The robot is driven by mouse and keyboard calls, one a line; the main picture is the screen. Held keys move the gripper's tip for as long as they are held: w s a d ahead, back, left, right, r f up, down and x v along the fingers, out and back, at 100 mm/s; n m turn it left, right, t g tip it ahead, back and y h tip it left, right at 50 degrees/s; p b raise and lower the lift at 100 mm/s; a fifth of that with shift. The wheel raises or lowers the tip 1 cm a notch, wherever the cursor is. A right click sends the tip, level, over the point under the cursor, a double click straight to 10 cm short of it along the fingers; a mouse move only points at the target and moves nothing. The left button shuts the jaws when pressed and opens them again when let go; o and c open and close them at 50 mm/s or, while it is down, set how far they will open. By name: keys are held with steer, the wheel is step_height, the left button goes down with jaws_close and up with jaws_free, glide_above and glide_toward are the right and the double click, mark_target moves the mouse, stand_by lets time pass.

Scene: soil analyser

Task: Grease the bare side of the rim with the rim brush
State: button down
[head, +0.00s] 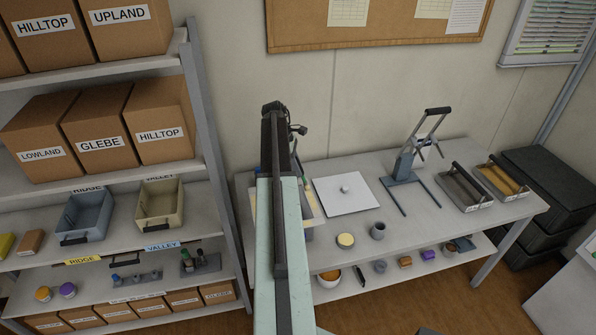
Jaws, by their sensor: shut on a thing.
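My arm reaches up the middle of the view over the left part of the table (400,177). My gripper (298,152) is at its far end, pointing down and mostly hidden behind the arm. It is shut on a thin thing that looks like the rim brush (307,184), seen only as a small sliver. A grey part (308,232) shows just right of my arm and may belong to the rimmed vessel; the rim itself and any bare side are hidden. I cannot tell whether the brush touches it.
On the table are a white plate (340,204) with a small knob, a yellow-topped round tin (345,240), a grey cup (378,231), a lever press (404,165) and two handled trays (466,193). A shelf unit (208,130) with boxes and bins stands close on the left.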

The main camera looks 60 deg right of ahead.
steer(key=shift+w+d+f, duration=0.15)
steer(key=shift+w+d, duration=0.6)
steer(key=shift+d, duration=0.15)
steer(key=shift+a, duration=0.1)
steer(key=s+a, duration=0.4)
steer(key=shift+a, duration=0.4)
steer(key=shift+s+a, duration=0.1)
steer(key=s+a, duration=0.6)
steer(key=a, duration=0.1)
stand_by(0.7)
steer(key=shift+a+r, duration=0.1)
steer(key=shift+r, duration=0.1)
step_height(320, 180, up, 6)
steer(key=p, duration=0.6)
